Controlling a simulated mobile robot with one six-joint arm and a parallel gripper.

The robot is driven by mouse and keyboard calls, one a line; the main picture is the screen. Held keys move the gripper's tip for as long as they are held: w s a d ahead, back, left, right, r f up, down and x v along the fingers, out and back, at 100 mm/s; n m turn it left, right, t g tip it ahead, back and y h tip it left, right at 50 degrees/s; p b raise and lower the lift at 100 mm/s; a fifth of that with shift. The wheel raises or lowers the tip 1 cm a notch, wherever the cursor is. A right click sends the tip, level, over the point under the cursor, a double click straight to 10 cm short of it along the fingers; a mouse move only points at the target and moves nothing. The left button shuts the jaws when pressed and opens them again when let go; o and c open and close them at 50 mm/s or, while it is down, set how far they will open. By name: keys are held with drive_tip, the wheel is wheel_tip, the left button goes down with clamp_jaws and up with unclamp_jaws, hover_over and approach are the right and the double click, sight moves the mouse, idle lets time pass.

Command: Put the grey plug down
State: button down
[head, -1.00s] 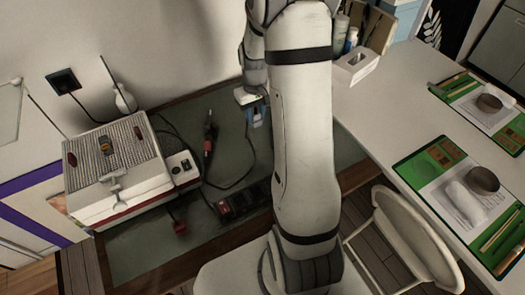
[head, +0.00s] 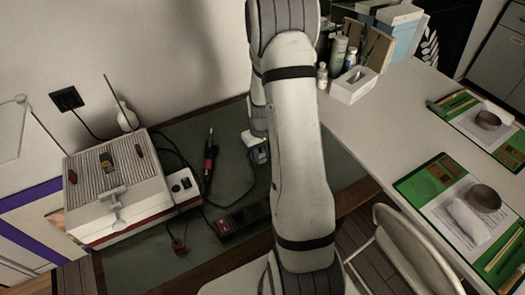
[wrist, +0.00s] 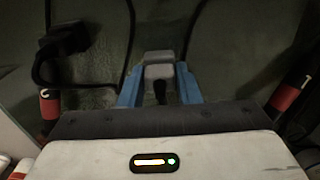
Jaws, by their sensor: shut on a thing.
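My gripper (head: 257,154) hangs over the dark green bench top, right of the red-handled tool. Its blue fingers are shut on the grey plug (wrist: 158,68), seen centrally in the wrist view. The plug's grey body shows between the fingertips; a dark part shows below it, between the fingers. In the head view the plug is too small to make out. I cannot tell whether the plug touches the bench top (head: 232,133).
A black plug (wrist: 65,40) with a cable lies left in the wrist view. The red-handled tool (head: 210,155), a dark box (head: 243,218) and a ribbed-top machine (head: 120,190) are on the bench. A white table (head: 385,120) stands right.

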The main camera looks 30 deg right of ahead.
drive_tip(key=shift+f+b, duration=0.6)
drive_tip(key=c, duration=1.1)
unclamp_jaws()
drive_tip(key=shift+o, duration=0.2)
